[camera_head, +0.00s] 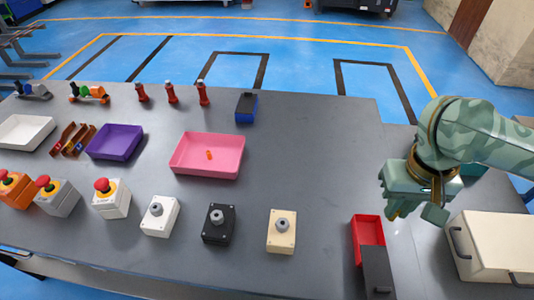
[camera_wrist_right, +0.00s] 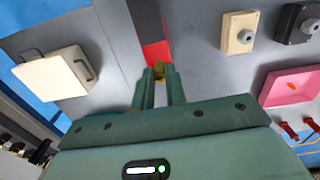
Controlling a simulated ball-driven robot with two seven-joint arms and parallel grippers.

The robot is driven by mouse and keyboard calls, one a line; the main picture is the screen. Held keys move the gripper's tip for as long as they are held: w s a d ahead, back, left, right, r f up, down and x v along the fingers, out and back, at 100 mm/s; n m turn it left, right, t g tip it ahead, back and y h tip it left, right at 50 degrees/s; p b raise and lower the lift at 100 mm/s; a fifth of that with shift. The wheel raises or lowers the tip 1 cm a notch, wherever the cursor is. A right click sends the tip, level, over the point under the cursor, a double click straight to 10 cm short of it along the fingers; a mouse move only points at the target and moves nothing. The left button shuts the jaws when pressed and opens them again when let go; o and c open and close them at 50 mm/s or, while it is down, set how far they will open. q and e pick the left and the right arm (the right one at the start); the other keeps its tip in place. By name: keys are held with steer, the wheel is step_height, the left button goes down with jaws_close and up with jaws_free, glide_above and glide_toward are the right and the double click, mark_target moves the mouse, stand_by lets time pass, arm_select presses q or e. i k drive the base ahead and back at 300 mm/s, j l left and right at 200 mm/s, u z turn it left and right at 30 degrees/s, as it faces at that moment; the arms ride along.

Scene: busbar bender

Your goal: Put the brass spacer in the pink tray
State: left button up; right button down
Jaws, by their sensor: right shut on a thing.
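The pink tray (camera_head: 183,166) stands in the middle of the table and holds one small orange piece (camera_head: 209,155). In the right wrist view the pink tray (camera_wrist_right: 272,97) is at the right edge. My right gripper (camera_head: 393,211) is above the right part of the table, well to the right of the tray. In its wrist view the gripper (camera_wrist_right: 160,75) is shut on a small brass-coloured piece, the brass spacer (camera_wrist_right: 159,68), held at the fingertips. In the head view the spacer cannot be made out. My left gripper is not in view.
A red open box (camera_head: 367,229) with a black part lies below the gripper. A cream case (camera_head: 490,240) is at right. Cream (camera_head: 281,232), black (camera_head: 218,225) and white (camera_head: 160,216) knob boxes line the front. A purple tray (camera_head: 115,142) is left of the pink one.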

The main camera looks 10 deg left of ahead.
mark_target(208, 165)
steer(key=j+u, duration=0.55)
steer(key=u, duration=0.15)
steer(key=i+j+u, duration=0.15)
steer(key=u, duration=0.15)
steer(key=i+j, duration=0.1)
steer(key=j, duration=0.4)
steer(key=i, duration=0.05)
